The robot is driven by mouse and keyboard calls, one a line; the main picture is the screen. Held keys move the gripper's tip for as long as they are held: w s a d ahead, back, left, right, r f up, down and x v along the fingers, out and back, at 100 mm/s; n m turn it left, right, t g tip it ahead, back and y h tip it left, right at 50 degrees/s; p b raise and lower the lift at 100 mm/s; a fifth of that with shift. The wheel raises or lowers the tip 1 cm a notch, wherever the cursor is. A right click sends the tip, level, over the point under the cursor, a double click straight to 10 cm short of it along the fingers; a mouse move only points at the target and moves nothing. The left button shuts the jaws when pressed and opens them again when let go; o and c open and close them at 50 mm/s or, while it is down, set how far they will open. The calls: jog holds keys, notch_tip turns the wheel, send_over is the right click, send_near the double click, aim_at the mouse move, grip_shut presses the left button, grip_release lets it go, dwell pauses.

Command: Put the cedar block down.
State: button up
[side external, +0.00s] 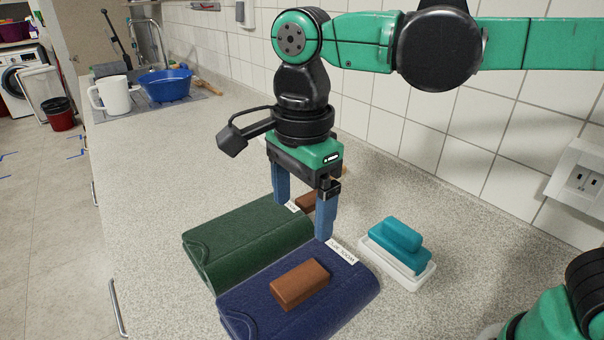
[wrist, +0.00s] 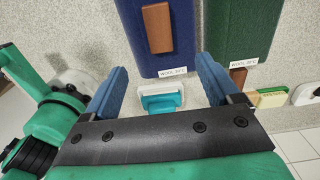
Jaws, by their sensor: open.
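A reddish-brown block (side external: 300,285) lies flat on the navy folded textile (side external: 350,292); the wrist view shows this block (wrist: 158,28) too. A second brown block (side external: 306,202), partly hidden behind my gripper, is near the labelled edge of the green folded textile (side external: 235,240); the wrist view shows its end (wrist: 238,80). I cannot tell which block is cedar. My gripper (side external: 304,219) points down, open and empty, its blue fingers apart above the labelled ends of the textiles. Neither block is between the fingers.
A teal item (side external: 396,236) sits in a white tray (side external: 420,276) to the right. A blue bowl (side external: 166,85) and white mug (side external: 115,95) stand at the far left. The tiled wall runs behind the counter. The counter between mug and green textile is clear.

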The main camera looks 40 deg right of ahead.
jog(key=d+f+n+t, duration=0.2)
jog(key=d+n+t, duration=0.1)
jog(key=d+n, duration=0.4)
jog(key=d+f+n+t, duration=0.2)
jog(key=d+n+t, duration=0.2)
jog(key=d+n, duration=0.3)
jog(key=n, duration=0.3)
jog(key=shift+s+f+n, duration=0.4)
